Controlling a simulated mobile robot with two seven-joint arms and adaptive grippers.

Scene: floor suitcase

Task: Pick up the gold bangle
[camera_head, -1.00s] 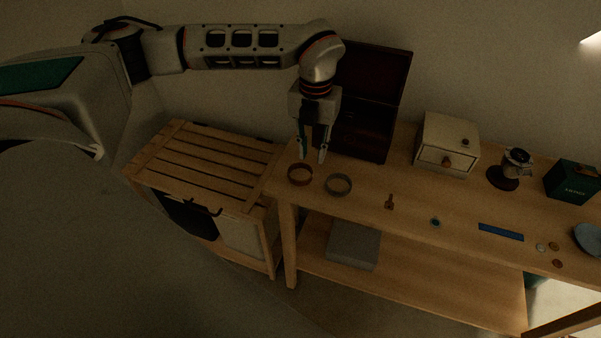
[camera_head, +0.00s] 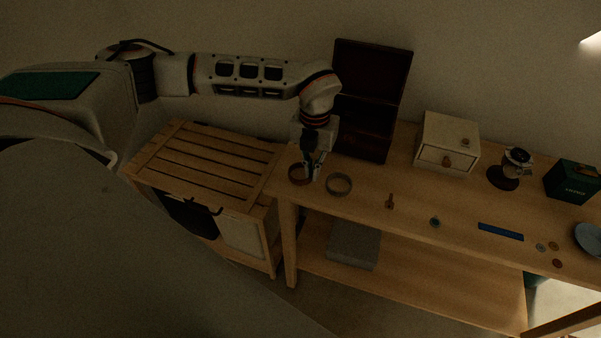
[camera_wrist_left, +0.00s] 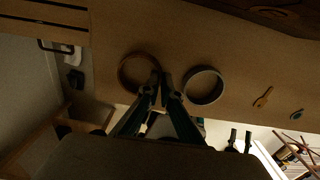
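The gold bangle (camera_head: 298,175) looks brownish gold in the dim light and lies flat at the left end of the wooden table; it also shows in the left wrist view (camera_wrist_left: 131,82). My left gripper (camera_head: 312,178) points down at its right rim. In the left wrist view the fingertips (camera_wrist_left: 162,75) are close together at that rim, with a narrow gap. I cannot tell whether they touch it. A greyer bangle (camera_head: 339,193) lies just to the right, apart from the fingers; the wrist view shows it too (camera_wrist_left: 203,101). My right gripper is not in view.
An open dark box (camera_head: 372,85) stands behind the bangles. A small drawer chest (camera_head: 449,140), a coffee grinder (camera_head: 514,168) and a green box (camera_head: 572,181) stand farther right. A small brown item (camera_head: 390,201) and a blue strip (camera_head: 501,232) lie in front. A slatted crate (camera_head: 205,158) adjoins at left.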

